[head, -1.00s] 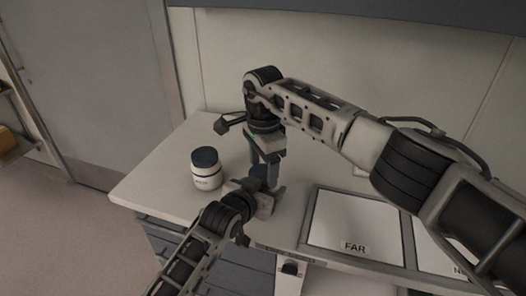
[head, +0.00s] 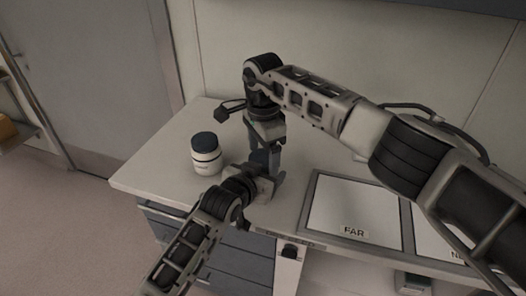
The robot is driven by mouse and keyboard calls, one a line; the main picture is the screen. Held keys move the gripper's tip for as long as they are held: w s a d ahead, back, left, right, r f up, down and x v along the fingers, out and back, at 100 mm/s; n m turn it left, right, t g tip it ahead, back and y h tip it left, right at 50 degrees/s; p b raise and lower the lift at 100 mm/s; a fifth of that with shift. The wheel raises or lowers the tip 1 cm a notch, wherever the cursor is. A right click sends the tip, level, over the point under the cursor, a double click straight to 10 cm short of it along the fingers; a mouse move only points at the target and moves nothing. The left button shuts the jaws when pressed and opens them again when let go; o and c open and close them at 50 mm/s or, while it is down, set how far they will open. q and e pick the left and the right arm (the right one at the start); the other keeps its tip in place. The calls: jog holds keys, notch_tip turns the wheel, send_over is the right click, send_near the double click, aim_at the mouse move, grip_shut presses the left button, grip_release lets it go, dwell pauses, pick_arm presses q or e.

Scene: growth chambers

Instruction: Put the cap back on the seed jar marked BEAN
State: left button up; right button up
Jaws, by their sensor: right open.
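A white jar (head: 207,164) with a dark cap (head: 204,142) on it stands upright on the left part of the bench; its label is too small to read. My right gripper (head: 266,160) points down to the right of this jar and is open. A small dark object (head: 259,157) shows at its fingers, partly hidden; I cannot tell whether it is a cap or a capped jar. My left gripper (head: 264,183) reaches in from below, just under and in front of the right fingers. Its jaws are hidden, so what it holds cannot be told.
A framed panel marked FAR (head: 352,212) lies on the bench to the right, with a second one beside it, partly behind my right arm. Drawers (head: 235,262) are under the front edge. The bench (head: 160,165) is clear left of the jar. A wall stands behind.

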jog(key=shift+r, duration=2.3)
jog(key=o, duration=0.4)
notch_tip(320, 180, up, 12)
pick_arm(q)
jog(key=o, duration=1.9)
jog(key=shift+o, duration=0.2)
